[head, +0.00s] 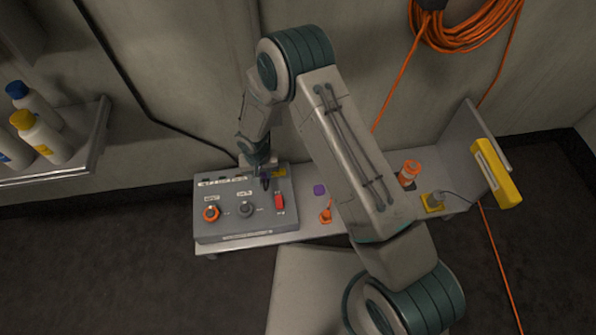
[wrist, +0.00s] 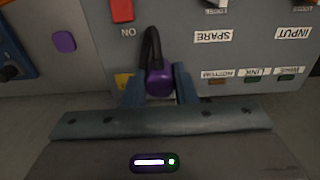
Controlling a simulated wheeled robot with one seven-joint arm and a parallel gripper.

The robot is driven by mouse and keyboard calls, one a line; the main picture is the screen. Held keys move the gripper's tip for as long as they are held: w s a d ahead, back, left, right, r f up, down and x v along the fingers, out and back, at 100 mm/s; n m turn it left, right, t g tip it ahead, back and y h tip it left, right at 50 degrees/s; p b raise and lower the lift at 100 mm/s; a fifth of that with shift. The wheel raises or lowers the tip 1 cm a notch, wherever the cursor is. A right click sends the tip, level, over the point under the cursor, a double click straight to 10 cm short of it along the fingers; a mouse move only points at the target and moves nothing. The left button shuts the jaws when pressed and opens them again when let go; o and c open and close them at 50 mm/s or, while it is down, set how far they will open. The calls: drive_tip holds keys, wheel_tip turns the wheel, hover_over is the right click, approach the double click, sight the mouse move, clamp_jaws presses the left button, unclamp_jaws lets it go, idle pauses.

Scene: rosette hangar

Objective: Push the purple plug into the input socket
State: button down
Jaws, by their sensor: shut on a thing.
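The purple plug (wrist: 160,82) is between the two blue fingers of my gripper (wrist: 160,90), with a dark, cable-like part rising from it. In the head view, my gripper (head: 263,181) is over the back right of the grey panel box (head: 230,228), near the red switch. The input socket (head: 211,213), ringed in orange, is at the box's left, apart from the plug. In the wrist view its INPUT label (wrist: 293,33) is upside down at upper right. The spare socket (head: 245,210) lies between the input socket and the red switch (head: 280,202).
A flat purple piece (head: 320,189) and a small orange item (head: 326,215) lie on the bench right of the box. An orange-and-white bottle (head: 409,173) and a yellow-based block (head: 433,201) stand farther right. A shelf with bottles (head: 40,140) is at left.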

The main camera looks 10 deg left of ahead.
drive_tip(key=s+a+r, duration=0.3)
drive_tip(key=s+a, duration=0.3)
drive_tip(key=a, duration=0.1)
drive_tip(key=s+a+r, duration=0.2)
drive_tip(key=s+a, duration=0.5)
drive_tip(key=a, duration=0.1)
drive_tip(key=shift+w+f, duration=0.1)
drive_tip(key=shift+f, duration=2.6)
drive_tip(key=shift+b, duration=0.4)
drive_tip(key=shift+f+b, duration=0.35)
drive_tip(key=shift+b, duration=0.1)
drive_tip(key=c, duration=1.1)
unclamp_jaws()
